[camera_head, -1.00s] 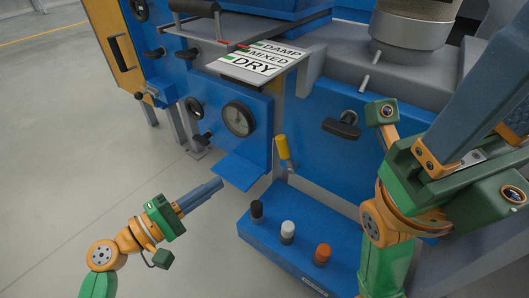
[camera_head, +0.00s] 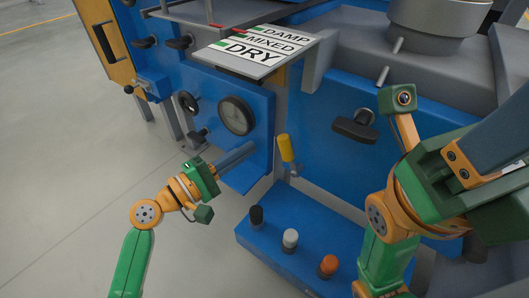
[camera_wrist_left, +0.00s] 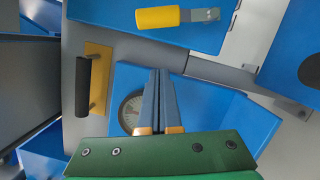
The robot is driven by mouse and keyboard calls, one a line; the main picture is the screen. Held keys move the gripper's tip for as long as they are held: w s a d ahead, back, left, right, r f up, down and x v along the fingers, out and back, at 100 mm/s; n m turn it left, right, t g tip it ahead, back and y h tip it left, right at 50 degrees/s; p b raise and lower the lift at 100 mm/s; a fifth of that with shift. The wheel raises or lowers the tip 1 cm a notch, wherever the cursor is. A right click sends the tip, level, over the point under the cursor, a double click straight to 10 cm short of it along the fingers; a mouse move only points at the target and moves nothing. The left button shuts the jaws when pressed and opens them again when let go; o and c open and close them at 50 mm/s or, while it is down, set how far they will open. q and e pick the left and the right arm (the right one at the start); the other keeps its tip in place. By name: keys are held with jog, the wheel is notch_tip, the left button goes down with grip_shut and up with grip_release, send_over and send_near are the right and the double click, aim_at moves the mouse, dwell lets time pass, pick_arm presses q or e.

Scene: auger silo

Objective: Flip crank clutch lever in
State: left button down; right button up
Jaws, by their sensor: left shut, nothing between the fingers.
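A lever with a yellow grip (camera_head: 286,148) on a short metal arm hangs at the edge of the blue machine front, grip up. I take it for the crank clutch lever, though no label shows. It also shows at the top of the left wrist view (camera_wrist_left: 158,17). My left gripper (camera_head: 252,146) is shut and empty, its fingers in front of the blue gauge panel, left of the yellow grip and apart from it. In the left wrist view the fingertips (camera_wrist_left: 165,74) lie together below the lever. My right gripper (camera_head: 480,110) is close at the right; its fingertips are out of frame.
A round gauge (camera_head: 236,116) sits on the blue panel beside my left fingers. A blue base (camera_head: 268,248) carries black, white and orange knobs. A sign plate (camera_head: 250,52) reading DAMP, MIXED, DRY juts out above. A black handle (camera_head: 354,130) is on the right panel. Open floor lies left.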

aim_at(291, 155)
pick_arm(q)
jog(key=shift+s+d+r, duration=0.15)
jog(key=shift+d+r, duration=0.1)
jog(key=shift+d, duration=0.5)
jog(key=shift+s+d+r, duration=0.15)
jog(key=shift+d+r, duration=0.05)
jog(key=shift+d, duration=0.55)
jog(key=shift+s+d+r, duration=0.15)
jog(key=shift+d+r, duration=0.1)
jog(key=shift+d, duration=0.5)
